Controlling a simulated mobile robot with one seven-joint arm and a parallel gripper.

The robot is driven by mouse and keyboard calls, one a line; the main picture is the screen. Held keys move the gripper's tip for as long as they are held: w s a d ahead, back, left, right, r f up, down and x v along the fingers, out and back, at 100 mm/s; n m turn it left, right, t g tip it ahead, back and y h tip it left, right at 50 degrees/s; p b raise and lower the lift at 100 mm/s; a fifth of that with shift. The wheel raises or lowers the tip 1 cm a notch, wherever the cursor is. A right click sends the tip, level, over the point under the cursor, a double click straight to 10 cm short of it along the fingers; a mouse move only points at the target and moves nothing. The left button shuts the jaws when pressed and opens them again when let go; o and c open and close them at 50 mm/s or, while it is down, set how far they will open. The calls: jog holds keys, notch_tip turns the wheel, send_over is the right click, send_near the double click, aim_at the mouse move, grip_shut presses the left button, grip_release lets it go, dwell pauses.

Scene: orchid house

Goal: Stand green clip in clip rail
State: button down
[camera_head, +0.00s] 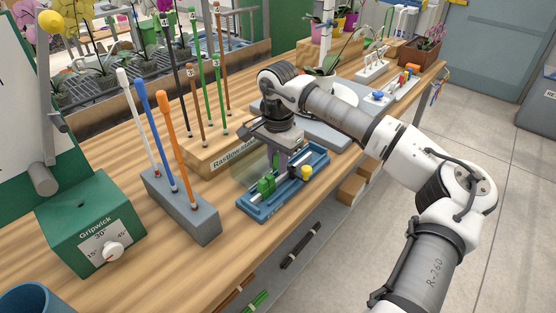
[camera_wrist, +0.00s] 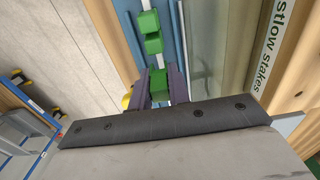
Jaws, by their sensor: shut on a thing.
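My gripper (camera_head: 281,165) points down over the blue tray-like base (camera_head: 262,211) on the bench. In the wrist view its two dark purple fingers are shut on a green clip (camera_wrist: 160,86). A pale rail (camera_wrist: 142,5) runs along the base, and two other green clips (camera_wrist: 149,23) (camera_wrist: 153,43) stand on it, in line with the held clip. These also show in the head view as a green cluster (camera_head: 266,185). I cannot tell whether the held clip touches the rail, since its lower part is hidden.
A yellow knob-like thing (camera_head: 306,172) is at the base's right side. The wooden stake block labelled Rastlow stakes (camera_head: 215,160) stands close behind. A grey block (camera_head: 182,212) with white, blue and orange rods and a green Gripwick box (camera_head: 90,228) stand left. The bench front edge is near.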

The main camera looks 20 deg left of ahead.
aim_at(278, 179)
jog(key=shift+f, duration=0.1)
jog(key=shift+f+b, duration=0.7)
jog(key=shift+f, duration=0.05)
jog(key=shift+f+b, duration=0.95)
jog(key=shift+f, duration=0.05)
dwell(1.0)
jog(key=shift+f+b, duration=0.3)
jog(key=shift+f, duration=0.05)
